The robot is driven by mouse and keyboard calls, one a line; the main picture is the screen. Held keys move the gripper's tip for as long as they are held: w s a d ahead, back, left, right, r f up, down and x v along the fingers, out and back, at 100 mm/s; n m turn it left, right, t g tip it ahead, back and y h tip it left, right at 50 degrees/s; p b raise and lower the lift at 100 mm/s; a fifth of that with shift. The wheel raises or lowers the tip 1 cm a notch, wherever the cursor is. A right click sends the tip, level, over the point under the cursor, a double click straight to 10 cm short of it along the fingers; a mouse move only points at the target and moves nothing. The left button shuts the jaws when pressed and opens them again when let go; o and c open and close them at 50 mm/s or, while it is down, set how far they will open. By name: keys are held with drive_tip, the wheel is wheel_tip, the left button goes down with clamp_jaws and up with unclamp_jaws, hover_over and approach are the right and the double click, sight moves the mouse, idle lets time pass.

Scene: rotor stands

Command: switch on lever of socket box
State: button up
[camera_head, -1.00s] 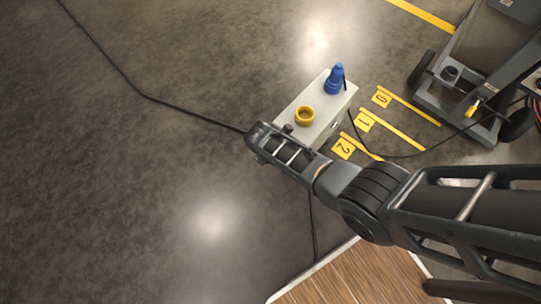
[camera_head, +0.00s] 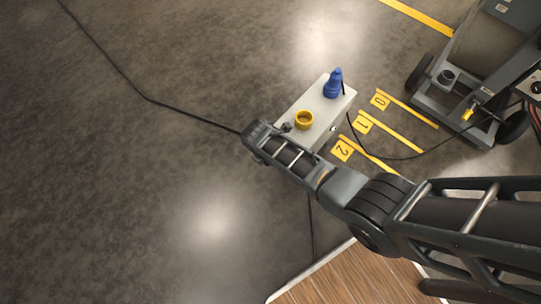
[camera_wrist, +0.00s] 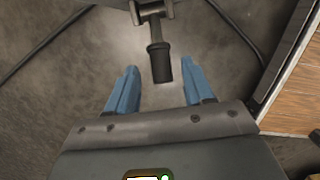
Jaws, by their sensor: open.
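The socket box (camera_head: 318,118) is a pale grey block on the floor, with a blue plug (camera_head: 334,84) and a yellow ring socket (camera_head: 304,120) on top. Its lever (camera_wrist: 157,50) shows in the wrist view as a dark handle on a grey metal fork at the top centre. My gripper (camera_wrist: 160,82) is open, with its two blue fingers on either side of the handle's near end. Gaps show between the handle and both fingers; I cannot tell their difference in depth. In the head view my arm's end covers the box's near left end, and the fingers are hidden.
Yellow floor markings numbered 0, 1 and 2 (camera_head: 362,122) lie right of the box. A wheeled grey stand (camera_head: 470,85) is at the upper right. A black cable (camera_head: 150,99) runs over the floor. A wooden platform (camera_head: 350,278) lies at the bottom.

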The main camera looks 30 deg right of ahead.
drive_tip(key=shift+p+v, duration=0.5)
drive_tip(key=shift+v, duration=1.2)
drive_tip(key=shift+s, duration=0.1)
drive_tip(key=s+a+r+m+t+y+p, duration=0.1)
drive_tip(key=s+a+m+t, duration=0.15)
drive_tip(key=s, duration=0.35)
drive_tip(key=s+a+r+m+t+y+p, duration=0.1)
drive_tip(key=s+m, duration=0.2)
drive_tip(key=s, duration=0.2)
drive_tip(key=s+r+m+t+y+p, duration=0.1)
drive_tip(key=s+r+m+t+p, duration=0.15)
drive_tip(key=s+r+m, duration=0.55)
drive_tip(key=s+d+r+m+t+p, duration=0.1)
drive_tip(key=s+r, duration=0.3)
drive_tip(key=r, duration=0.9)
drive_tip(key=s+d+r+m+t+p, duration=0.1)
drive_tip(key=s+r+m+t, duration=0.3)
drive_tip(key=r, duration=0.8)
drive_tip(key=s+d+r+m+t+p, duration=0.1)
drive_tip(key=s+d+r+m+t, duration=0.2)
drive_tip(key=r, duration=1)
drive_tip(key=s, duration=0.2)
drive_tip(key=shift+s+d+r+h, duration=0.3)
drive_tip(key=shift+r+h, duration=0.1)
